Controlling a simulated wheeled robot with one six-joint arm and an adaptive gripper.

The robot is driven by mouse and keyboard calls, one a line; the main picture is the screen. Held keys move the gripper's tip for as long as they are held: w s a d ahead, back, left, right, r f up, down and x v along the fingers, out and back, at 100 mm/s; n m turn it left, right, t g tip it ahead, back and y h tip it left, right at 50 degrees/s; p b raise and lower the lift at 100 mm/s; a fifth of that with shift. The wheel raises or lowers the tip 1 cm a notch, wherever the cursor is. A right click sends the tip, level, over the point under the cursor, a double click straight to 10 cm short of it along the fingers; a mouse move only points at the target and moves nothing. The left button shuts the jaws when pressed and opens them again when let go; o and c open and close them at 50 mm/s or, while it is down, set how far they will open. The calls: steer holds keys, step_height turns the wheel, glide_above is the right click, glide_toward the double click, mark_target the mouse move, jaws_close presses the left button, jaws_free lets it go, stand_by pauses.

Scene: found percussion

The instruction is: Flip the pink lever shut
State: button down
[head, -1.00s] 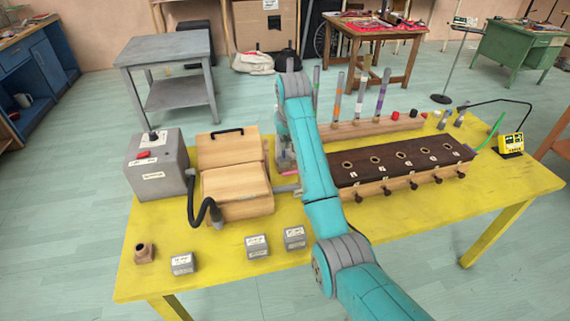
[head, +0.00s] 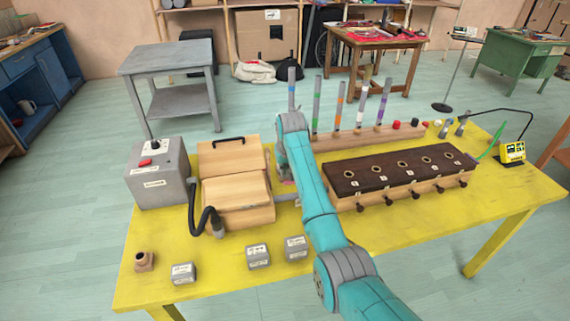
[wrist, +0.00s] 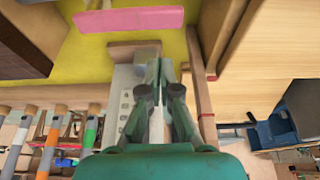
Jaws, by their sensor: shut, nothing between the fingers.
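A flat pink bar (wrist: 130,20), which looks like the pink lever, lies across the top of the wrist view above the yellow table. In the head view only a small bit of pink (head: 287,182) shows beside my arm; the rest is hidden behind it. My gripper (wrist: 158,66) points toward the pink bar in the wrist view, its fingers together and empty. A gap separates the fingertips from the bar. The head view does not show the gripper clearly, as my arm covers it.
A hinged wooden box (head: 237,199) stands left of my arm, by a grey box (head: 157,178) with a black hose. A dark-topped wooden block (head: 385,165) with holes stands right, before a row of upright tubes (head: 361,104). Three small grey blocks lie in front.

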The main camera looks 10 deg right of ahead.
steer(key=shift+s+r, duration=0.1)
steer(key=shift+s, duration=1.85)
